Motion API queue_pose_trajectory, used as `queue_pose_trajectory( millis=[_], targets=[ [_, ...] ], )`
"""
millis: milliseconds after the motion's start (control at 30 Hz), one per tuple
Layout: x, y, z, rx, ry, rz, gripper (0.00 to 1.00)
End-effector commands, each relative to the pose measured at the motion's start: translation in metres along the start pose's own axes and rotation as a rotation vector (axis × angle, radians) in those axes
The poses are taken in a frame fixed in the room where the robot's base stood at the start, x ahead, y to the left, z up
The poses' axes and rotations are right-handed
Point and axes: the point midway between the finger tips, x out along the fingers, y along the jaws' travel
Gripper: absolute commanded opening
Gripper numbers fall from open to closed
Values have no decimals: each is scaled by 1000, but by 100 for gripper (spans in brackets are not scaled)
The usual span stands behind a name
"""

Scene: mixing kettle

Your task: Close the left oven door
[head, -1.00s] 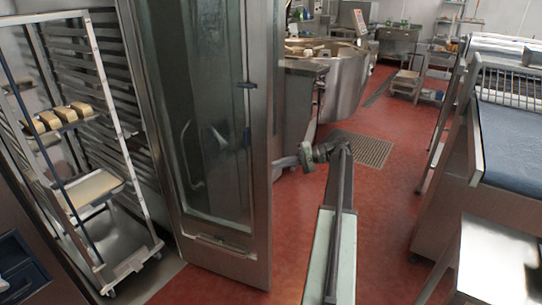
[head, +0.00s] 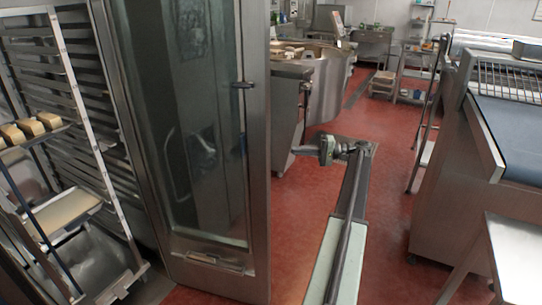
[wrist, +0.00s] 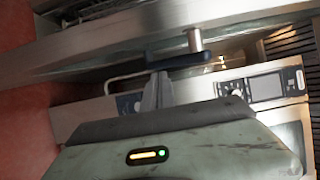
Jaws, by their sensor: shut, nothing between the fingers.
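The left oven door (head: 258,190) is a tall glass panel in a steel frame, standing open at left centre in the head view. A dark latch piece (head: 243,85) is on its frame. My gripper (head: 297,151) is just right of the door's free edge, at about mid-height. In the wrist view, my gripper (wrist: 159,80) is shut and empty. Its tips are close to a dark blue bar handle (wrist: 178,60) on a metal post; I cannot tell whether they touch it. The steel surface behind the handle fills the top of that view.
A rack (head: 108,190) with loaves (head: 30,128) stands inside the oven at left. A steel machine with a dark belt (head: 520,135) stands at right, with a steel table (head: 520,250) in front.

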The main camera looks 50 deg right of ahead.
Motion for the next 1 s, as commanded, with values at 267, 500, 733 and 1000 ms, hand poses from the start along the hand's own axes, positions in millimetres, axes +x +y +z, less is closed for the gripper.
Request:
queue_pose_trajectory(
  millis=[267, 500, 733, 1000],
  targets=[
    [48, 0, 2, 0, -3, 1, 0],
    [101, 0, 2, 0, -3, 1, 0],
    [108, 0, 34, 0, -1, 1, 0],
    [110, 0, 39, 0, -2, 1, 0]
  ],
)
